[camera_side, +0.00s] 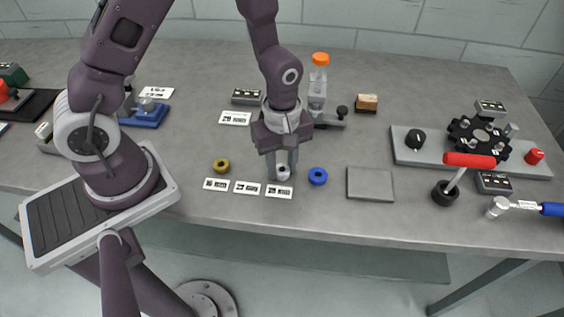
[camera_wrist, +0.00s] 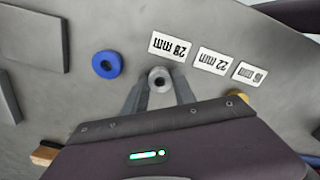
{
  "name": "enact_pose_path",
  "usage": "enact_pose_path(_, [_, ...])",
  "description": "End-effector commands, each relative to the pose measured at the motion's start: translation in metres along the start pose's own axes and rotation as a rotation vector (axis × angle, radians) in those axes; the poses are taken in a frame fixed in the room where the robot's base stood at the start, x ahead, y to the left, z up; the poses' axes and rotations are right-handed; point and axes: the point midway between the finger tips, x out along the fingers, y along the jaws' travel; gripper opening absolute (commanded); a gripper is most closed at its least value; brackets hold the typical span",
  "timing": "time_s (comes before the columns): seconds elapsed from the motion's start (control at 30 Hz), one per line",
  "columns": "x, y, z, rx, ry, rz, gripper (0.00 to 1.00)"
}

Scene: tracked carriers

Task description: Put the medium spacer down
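My gripper (camera_side: 282,168) points down, and its fingers are closed around a light grey ring-shaped spacer (camera_side: 284,174). In the wrist view the spacer (camera_wrist: 160,79) sits between the two fingertips, its hole facing the camera. It is at or close above the table; I cannot tell if it touches. A blue spacer (camera_side: 318,176) lies on the table to its right, and a yellow spacer (camera_side: 221,166) lies to its left. The wrist view shows labels reading 28 mm (camera_wrist: 169,47), 22 mm (camera_wrist: 211,61) and 16 mm (camera_wrist: 249,74). The grey spacer is behind the 28 mm label.
A flat grey plate (camera_side: 370,184) lies right of the blue spacer. An orange-capped bottle (camera_side: 318,85) stands behind my gripper. A fixture with a black wheel (camera_side: 478,140) and a red-handled tool (camera_side: 466,160) are at the right. The front table edge is near the labels.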

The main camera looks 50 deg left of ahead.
Motion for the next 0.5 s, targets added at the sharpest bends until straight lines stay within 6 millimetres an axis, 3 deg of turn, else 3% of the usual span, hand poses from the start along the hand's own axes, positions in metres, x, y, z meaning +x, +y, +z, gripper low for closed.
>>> enact_pose_path(0.07, [0.000, 0.000, 0.000, 0.000, 0.000, 0.000, 0.50])
enact_pose_path(0.37, [-0.001, 0.000, 0.000, 0.000, 0.000, 0.001, 0.50])
enact_pose_path(0.5, [-0.014, 0.001, 0.000, 0.000, 0.002, 0.005, 0.50])
